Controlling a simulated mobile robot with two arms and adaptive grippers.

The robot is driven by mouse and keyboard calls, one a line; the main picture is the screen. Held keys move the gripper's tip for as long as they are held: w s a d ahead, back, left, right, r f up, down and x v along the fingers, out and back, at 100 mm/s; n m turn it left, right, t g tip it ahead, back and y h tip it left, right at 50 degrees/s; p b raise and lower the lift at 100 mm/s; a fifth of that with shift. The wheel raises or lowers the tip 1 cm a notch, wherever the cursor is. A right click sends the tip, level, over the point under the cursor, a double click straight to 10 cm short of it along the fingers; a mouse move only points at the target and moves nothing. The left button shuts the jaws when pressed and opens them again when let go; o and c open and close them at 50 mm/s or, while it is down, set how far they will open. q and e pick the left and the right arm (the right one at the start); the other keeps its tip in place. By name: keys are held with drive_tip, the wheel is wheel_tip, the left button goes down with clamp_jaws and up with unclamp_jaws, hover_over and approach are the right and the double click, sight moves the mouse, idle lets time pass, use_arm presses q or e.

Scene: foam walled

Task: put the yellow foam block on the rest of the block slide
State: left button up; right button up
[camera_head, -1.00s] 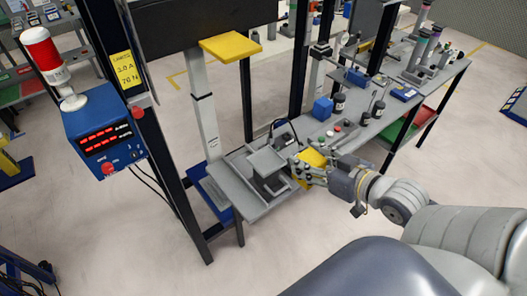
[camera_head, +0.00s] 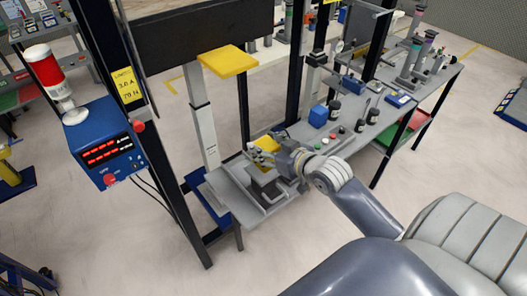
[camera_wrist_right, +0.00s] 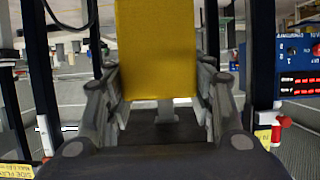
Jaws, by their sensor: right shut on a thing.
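The yellow foam block (camera_head: 268,142) is held in my right gripper (camera_head: 262,153), above the grey block slide (camera_head: 262,203) at the near end of the bench. In the right wrist view the yellow foam block (camera_wrist_right: 155,48) stands upright between the two fingers of the right gripper (camera_wrist_right: 160,88), which are shut on it. My gripper and wrist cover part of the slide's rest, so I cannot tell whether the block touches it. My left gripper is not in view.
A yellow plate (camera_head: 228,61) sticks out above the slide beside a pale upright post (camera_head: 204,125). A blue control box (camera_head: 105,143) with a red-and-white lamp stands left. A blue block (camera_head: 318,116) and dark cylinders stand farther along the bench.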

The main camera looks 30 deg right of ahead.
drive_tip(key=shift+w+a, duration=0.1)
drive_tip(key=shift+w, duration=0.2)
wheel_tip(320, 180, down, 3)
drive_tip(key=shift+w+f+p, duration=0.1)
drive_tip(key=shift+w+p, duration=0.05)
drive_tip(key=shift+p, duration=0.4)
drive_tip(key=shift+f, duration=0.2)
drive_tip(key=shift+f, duration=0.15)
drive_tip(key=o, duration=1.1)
drive_tip(key=shift+c, duration=0.2)
